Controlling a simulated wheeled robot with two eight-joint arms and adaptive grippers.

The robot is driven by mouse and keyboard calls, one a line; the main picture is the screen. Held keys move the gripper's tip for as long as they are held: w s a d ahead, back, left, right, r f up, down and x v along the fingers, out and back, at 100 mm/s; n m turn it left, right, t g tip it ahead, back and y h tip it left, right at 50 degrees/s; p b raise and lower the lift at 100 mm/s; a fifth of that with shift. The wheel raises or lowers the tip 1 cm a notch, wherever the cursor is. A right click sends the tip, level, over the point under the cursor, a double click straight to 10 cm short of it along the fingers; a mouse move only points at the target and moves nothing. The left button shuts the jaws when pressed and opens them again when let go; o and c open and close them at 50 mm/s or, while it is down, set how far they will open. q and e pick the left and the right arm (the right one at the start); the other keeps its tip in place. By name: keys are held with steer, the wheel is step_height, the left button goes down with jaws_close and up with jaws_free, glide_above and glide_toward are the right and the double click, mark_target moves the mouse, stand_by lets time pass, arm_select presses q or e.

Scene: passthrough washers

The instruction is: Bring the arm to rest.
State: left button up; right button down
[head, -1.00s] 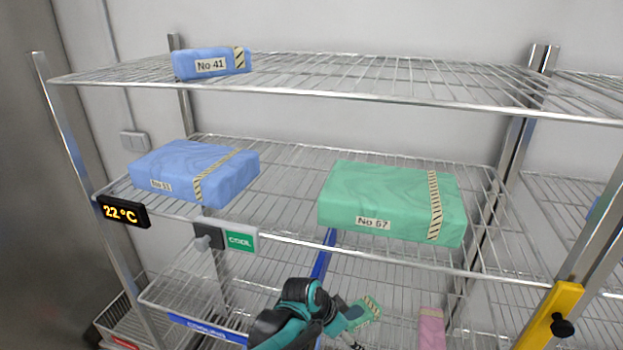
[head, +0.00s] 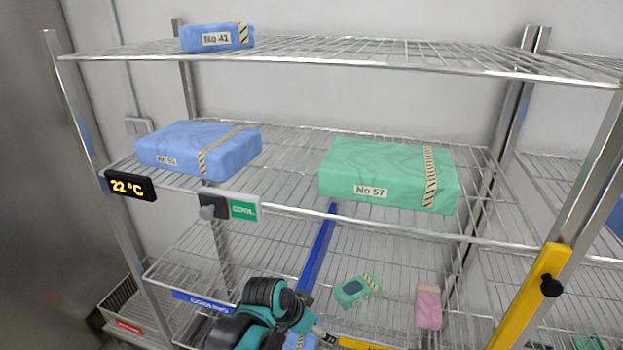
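One of my arms, teal and black (head: 265,312), comes in at the bottom, left of centre, in front of the lower shelf. It appears to be my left arm. Its gripper end is at the bottom edge, partly hidden and too small to show its fingers. I cannot tell whether it is open or holds anything. My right gripper is not in view.
A wire rack holds blue packs No 41 (head: 217,38) and another (head: 198,149), and green pack No 57 (head: 388,176). Lower lie a small green pack (head: 354,291) and a pink pack (head: 428,306). A blue bar (head: 320,250) and yellow post bracket (head: 530,298) stand near.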

arm_select(q)
steer(key=s+a+f+n+t+y+b, duration=0.1)
steer(key=s+a+f+n+b, duration=0.1)
steer(key=a, duration=0.4)
steer(key=s+a+f+n+t+y+b, duration=0.1)
steer(key=s+a+f+n+b, duration=0.1)
steer(key=s+a+n+b, duration=0.2)
steer(key=s+a+f+n+y+b, duration=0.2)
steer(key=s+a, duration=0.4)
steer(key=a, duration=0.2)
steer(key=shift+a+f+n+t+b, duration=0.25)
steer(key=shift+n+t+b, duration=0.15)
